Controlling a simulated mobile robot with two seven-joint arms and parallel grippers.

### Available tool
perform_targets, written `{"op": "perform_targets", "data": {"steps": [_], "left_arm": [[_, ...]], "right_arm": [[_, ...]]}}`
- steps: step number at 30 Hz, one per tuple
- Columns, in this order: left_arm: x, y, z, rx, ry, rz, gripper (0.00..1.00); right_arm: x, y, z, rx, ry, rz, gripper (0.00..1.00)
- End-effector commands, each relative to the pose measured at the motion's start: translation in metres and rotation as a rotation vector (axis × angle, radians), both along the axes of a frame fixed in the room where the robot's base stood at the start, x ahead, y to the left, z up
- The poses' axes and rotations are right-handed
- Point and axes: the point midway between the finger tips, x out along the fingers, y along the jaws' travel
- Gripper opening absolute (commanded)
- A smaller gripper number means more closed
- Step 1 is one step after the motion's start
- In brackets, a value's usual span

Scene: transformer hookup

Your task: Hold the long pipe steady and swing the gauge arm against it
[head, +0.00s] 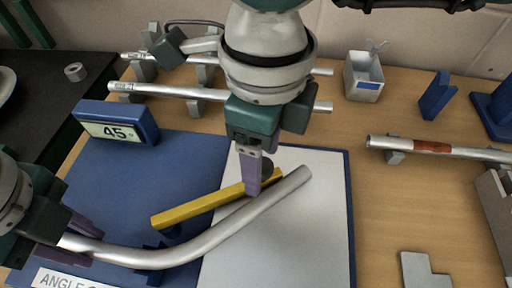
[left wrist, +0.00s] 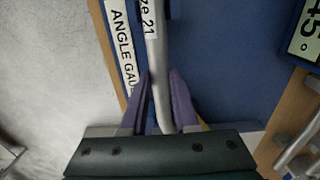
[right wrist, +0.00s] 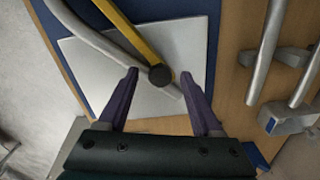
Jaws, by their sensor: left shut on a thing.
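The long bent pipe (head: 215,240) lies across the blue and white angle gauge board (head: 335,215). My left gripper (head: 72,240) is shut on the pipe's left end; the left wrist view shows the pipe (left wrist: 157,80) between its purple fingers (left wrist: 158,105). The yellow gauge arm (head: 205,206) lies behind the pipe, its right end near the pipe's straight part; the gap is hard to judge. My right gripper (head: 252,190) is over the arm's right end. In the right wrist view its fingers (right wrist: 165,90) are apart, with the arm's dark round knob (right wrist: 160,76) between and beyond them.
A blue display (head: 118,124) reading 45 stands at the board's back left. Straight pipes (head: 165,92) rest on holders behind. A pipe with a copper-coloured band (head: 432,147) lies at the right. A small white box (head: 364,80) stands at the back.

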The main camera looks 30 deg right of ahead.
Motion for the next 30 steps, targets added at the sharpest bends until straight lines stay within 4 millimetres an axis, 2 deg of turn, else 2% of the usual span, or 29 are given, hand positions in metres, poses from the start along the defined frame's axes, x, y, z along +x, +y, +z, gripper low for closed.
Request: {"op": "perform_targets", "data": {"steps": [6,10,21,25,30], "left_arm": [[0.0,0.0,0.0,0.001,-0.001,0.0,0.0],[0.0,0.0,0.0,0.001,-0.001,0.0,0.0],[0.0,0.0,0.0,0.001,-0.001,0.0,0.0],[0.0,0.0,0.0,0.001,-0.001,0.0,0.0],[0.0,0.0,0.0,0.001,-0.001,0.0,0.0]], "right_arm": [[0.0,0.0,0.001,0.0,0.0,0.001,0.66],[0.001,0.0,0.012,0.002,-0.002,0.0,0.66],[0.001,0.0,0.09,0.001,-0.006,0.001,0.66],[0.001,0.0,0.109,0.0,-0.003,0.0,0.66],[0.0,0.0,0.12,-0.001,-0.001,0.001,0.66]]}}
